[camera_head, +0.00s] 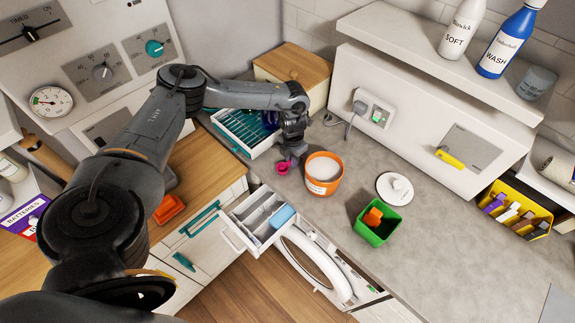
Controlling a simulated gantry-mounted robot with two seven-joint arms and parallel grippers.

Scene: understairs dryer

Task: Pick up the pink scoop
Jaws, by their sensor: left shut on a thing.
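The pink scoop (283,168) is small and shows just below the fingers of my left gripper (290,158). My left gripper is shut on the scoop, above the counter and left of the orange tub. The fingers and wrist hide part of the scoop, including its handle. The orange tub (323,184) stands open on the grey counter with white powder inside. My right gripper is not in view.
A white tray with teal slats (232,143) lies behind the gripper. A green box (377,232) holds an orange item, beside a white round lid (395,189). An open drawer (245,238) juts out below the counter. Bottles stand on the upper shelf (430,52).

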